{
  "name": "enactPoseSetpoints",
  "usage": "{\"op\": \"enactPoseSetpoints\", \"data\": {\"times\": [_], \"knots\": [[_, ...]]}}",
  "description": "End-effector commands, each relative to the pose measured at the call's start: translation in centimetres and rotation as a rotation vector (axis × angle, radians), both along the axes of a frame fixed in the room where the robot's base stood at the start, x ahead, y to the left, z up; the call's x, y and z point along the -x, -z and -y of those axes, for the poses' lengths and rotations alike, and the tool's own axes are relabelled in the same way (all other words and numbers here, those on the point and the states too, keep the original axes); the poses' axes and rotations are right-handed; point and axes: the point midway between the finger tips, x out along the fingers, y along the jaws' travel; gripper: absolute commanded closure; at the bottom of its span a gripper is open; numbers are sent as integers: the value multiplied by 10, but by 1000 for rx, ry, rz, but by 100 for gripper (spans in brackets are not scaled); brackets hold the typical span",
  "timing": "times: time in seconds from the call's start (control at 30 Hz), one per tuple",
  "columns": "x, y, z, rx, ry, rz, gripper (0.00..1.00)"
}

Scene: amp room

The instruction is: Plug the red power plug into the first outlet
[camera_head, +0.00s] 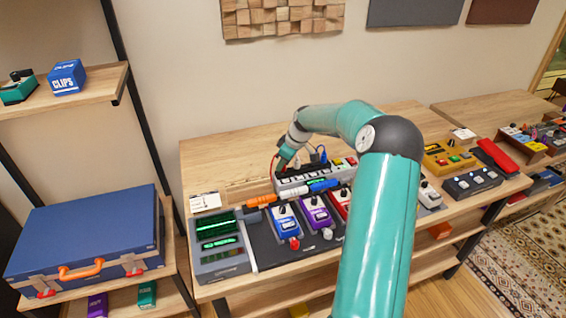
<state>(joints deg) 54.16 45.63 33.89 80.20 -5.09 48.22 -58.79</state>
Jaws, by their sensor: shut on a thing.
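My arm reaches over the wooden table (225,160) to its back middle. My gripper (284,164) points down at the left end of a grey power strip (318,182). It is small and far away here, with a red cable (273,166) curving down along its left side. The jaws are shut on the red plug, whose body is mostly hidden by the gripper. I cannot tell whether the plug touches the first outlet or is above it. A blue plug (323,155) and dark cables stand at the strip, right of my gripper.
A grey device with green displays (218,245) stands at front left. The table's back left is clear.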

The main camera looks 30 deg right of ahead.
Motion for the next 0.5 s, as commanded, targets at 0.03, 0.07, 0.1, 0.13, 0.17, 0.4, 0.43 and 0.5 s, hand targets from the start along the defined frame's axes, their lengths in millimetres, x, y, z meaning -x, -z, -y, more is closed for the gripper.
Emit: {"op": "enactPoseSetpoints", "data": {"times": [0.03, 0.07, 0.1, 0.13, 0.17, 0.4, 0.43, 0.5], "knots": [[0, 0, 0, 0, 0, 0, 100], [0, 0, 0, 0, 0, 0, 100], [0, 0, 0, 0, 0, 0, 100], [0, 0, 0, 0, 0, 0, 100], [0, 0, 0, 0, 0, 0, 100], [0, 0, 0, 0, 0, 0, 55], [0, 0, 0, 0, 0, 0, 55], [0, 0, 0, 0, 0, 0, 55]]}}
